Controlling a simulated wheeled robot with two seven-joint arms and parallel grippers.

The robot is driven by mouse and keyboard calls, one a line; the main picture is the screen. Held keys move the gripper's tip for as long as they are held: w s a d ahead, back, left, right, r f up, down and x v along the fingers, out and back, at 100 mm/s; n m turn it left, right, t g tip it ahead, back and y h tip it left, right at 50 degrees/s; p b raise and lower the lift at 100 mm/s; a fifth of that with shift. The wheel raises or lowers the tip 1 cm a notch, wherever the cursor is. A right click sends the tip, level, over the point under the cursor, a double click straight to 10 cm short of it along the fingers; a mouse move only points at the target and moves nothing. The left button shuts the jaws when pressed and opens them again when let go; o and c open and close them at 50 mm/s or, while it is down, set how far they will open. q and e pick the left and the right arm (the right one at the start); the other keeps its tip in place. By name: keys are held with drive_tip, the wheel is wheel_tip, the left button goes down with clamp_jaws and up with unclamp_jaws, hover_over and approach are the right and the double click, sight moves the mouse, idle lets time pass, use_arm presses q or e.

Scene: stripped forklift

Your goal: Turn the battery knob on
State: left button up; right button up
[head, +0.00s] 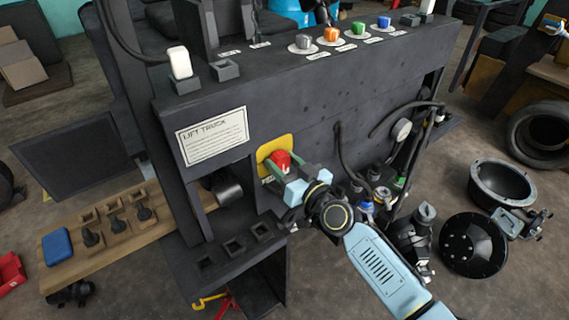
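The gripper covers part of the plate and the small label under the knob. The knob's exact turn angle is hard to read. My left gripper is not in view.
Grey, orange, green and blue knobs (358,29) line the console top. Black hoses (345,150) and a gauge hang right of my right gripper. A ledge with square sockets (235,246) juts out below left. A wooden board (120,236) and loose round parts (472,246) lie around.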

drive_tip(key=c, duration=0.4)
drive_tip(key=shift+o, duration=0.2)
drive_tip(key=m, duration=0.4)
drive_tip(key=shift+f+m+b, duration=0.1)
drive_tip(key=shift+m+b, duration=0.2)
drive_tip(key=shift+b, duration=0.1)
drive_tip(key=m, duration=0.4)
drive_tip(key=shift+m, duration=0.3)
drive_tip(key=m, duration=0.4)
drive_tip(key=shift+f+m, duration=0.1)
drive_tip(key=shift+m, duration=2.3)
